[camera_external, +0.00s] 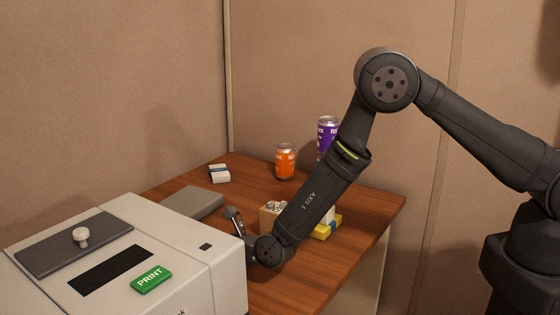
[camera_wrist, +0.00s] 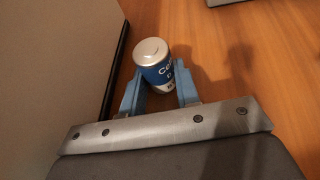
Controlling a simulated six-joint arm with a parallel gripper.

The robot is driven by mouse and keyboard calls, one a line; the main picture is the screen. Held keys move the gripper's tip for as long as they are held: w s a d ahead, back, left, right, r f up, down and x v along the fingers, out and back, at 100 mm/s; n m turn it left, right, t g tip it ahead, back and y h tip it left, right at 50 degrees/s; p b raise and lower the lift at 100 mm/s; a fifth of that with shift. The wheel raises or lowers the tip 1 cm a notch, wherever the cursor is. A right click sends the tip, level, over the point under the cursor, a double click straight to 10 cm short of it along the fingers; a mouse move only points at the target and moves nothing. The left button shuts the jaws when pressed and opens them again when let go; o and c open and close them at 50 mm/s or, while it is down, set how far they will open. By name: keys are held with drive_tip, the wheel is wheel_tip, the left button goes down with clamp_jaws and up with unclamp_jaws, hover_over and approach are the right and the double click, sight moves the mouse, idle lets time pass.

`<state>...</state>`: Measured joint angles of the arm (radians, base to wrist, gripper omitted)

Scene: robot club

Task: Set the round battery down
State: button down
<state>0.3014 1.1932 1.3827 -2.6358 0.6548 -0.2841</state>
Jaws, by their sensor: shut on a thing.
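The round battery (camera_wrist: 153,58) is a short cylinder with a silver top and a blue, white-lettered label. In the wrist view it sits between the two blue fingers of my gripper (camera_wrist: 158,77), which is shut on it. Its silver end faces up and away from the palm. In the external view my gripper (camera_external: 236,220) is low over the wooden table (camera_external: 305,275), close to the right side of the white machine. The battery cannot be made out there. I cannot tell whether it touches the table.
The white machine (camera_external: 222,270) with a green PRINT button (camera_external: 151,279) stands close on the left. A grey slab (camera_external: 192,203), white pack (camera_external: 219,173), orange can (camera_external: 285,162) and purple can (camera_external: 327,130) are behind. A small tan box (camera_external: 268,217) and yellow item (camera_external: 322,233) are near my arm.

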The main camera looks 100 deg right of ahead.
wheel_tip(320, 180, up, 10)
drive_tip(key=shift+f, duration=0.25)
drive_tip(key=shift+d+r, duration=0.1)
drive_tip(key=s+d+m+g+h, duration=0.2)
drive_tip(key=d, duration=0.8)
drive_tip(key=s+d+m+g+h, duration=0.1)
drive_tip(key=s+d+m+h, duration=0.15)
drive_tip(key=d, duration=0.75)
drive_tip(key=m+g, duration=0.5)
drive_tip(key=g, duration=0.1)
hover_over(255, 186)
drive_tip(key=shift+n+h, duration=0.25)
drive_tip(key=shift+h, duration=0.2)
wheel_tip(255, 186, down, 6)
drive_tip(key=shift+r, duration=0.15)
drive_tip(key=shift+f, duration=2)
